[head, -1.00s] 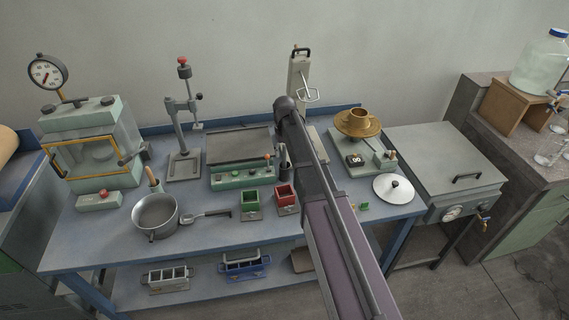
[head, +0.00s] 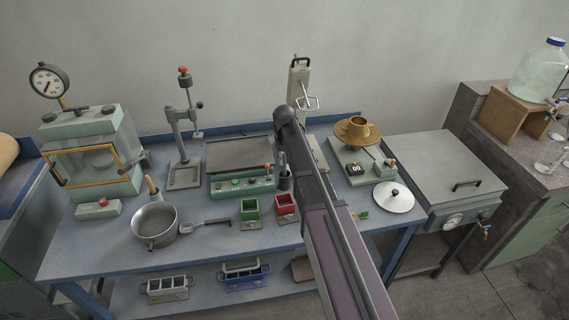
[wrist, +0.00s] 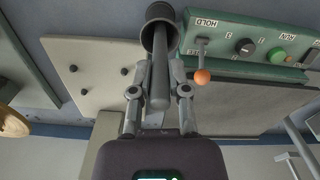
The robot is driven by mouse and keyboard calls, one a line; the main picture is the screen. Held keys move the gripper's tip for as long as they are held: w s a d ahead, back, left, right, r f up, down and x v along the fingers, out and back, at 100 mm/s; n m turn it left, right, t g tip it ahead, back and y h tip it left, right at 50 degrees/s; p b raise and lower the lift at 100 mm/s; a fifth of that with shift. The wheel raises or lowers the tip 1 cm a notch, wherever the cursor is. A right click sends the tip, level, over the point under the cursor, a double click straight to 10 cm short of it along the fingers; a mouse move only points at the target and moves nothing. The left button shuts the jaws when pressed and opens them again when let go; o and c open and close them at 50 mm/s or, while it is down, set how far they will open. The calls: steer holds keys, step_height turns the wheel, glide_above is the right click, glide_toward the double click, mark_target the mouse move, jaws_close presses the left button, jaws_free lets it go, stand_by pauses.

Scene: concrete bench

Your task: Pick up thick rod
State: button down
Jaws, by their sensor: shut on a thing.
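The thick rod (wrist: 159,88) is a plain grey cylinder in the wrist view, with its lower part inside a dark round cup (wrist: 160,40). My gripper (wrist: 158,92) has one finger on each side of the rod and is shut on it near its free end. In the head view the dark cup (head: 285,184) stands on the bench beside the green control box, just left of my arm. There, my arm hides most of the gripper and the rod.
The green control box (head: 243,187) with knobs and an orange-tipped lever (wrist: 202,76) is close beside the gripper.

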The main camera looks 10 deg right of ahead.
steer(key=shift+r, duration=0.2)
step_height(320, 180, up, 10)
steer(key=p, duration=0.9)
steer(key=shift+f+p, duration=0.2)
steer(key=shift+p, duration=0.2)
stand_by(0.4)
steer(key=shift+f+b, duration=0.55)
stand_by(0.9)
